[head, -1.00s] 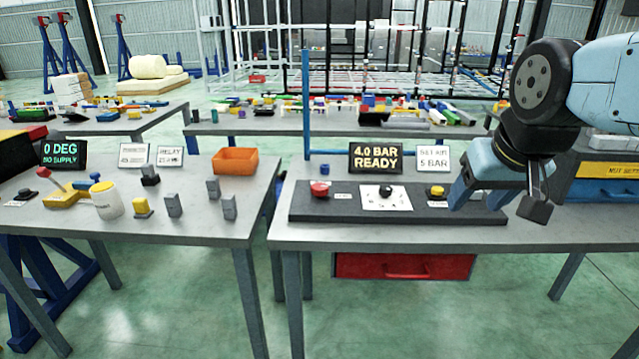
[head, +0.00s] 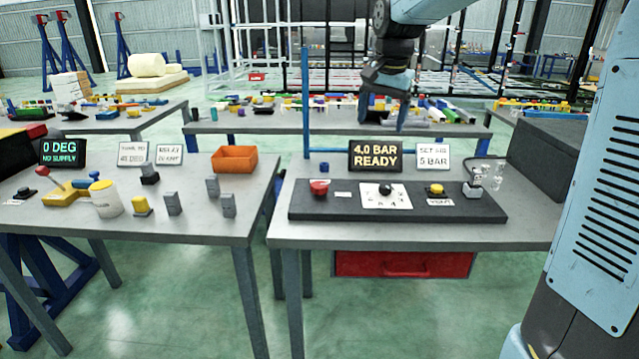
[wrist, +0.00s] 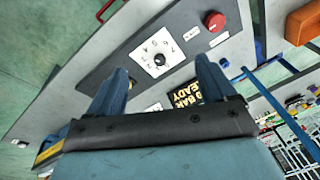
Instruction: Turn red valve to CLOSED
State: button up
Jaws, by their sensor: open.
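The red valve knob (head: 320,187) sits at the left end of a dark control panel (head: 440,210) on the right-hand bench. It also shows in the wrist view (wrist: 214,21), with a white label beside it. Its position marking is too small to read. My gripper (head: 383,118) is open and empty, raised behind and above the panel, right of the red knob in the head view. In the wrist view its two blue fingers (wrist: 161,65) are spread, with the panel beyond them. No finger touches the knob.
Behind stand a "4.0 BAR READY" display (head: 376,157) and a "5 BAR" sign (head: 433,156). A blue post (head: 306,105) rises at the bench's left; an orange bin (head: 234,159) is farther left.

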jog(key=w+a+f+m+g, duration=0.1)
jog(key=w+a+f, duration=0.2)
jog(key=w, duration=0.2)
jog(key=w+a+f+m, duration=0.1)
jog(key=w+a+f, duration=0.1)
jog(key=w+a, duration=0.25)
jog(key=m+g, duration=0.1)
jog(key=m, duration=0.1)
send_over(319, 184)
notch_tip(319, 184, down, 9)
notch_tip(319, 184, down, 13)
jog(key=shift+s+r, duration=0.1)
jog(key=shift+r, duration=0.1)
jog(key=c, duration=1.1)
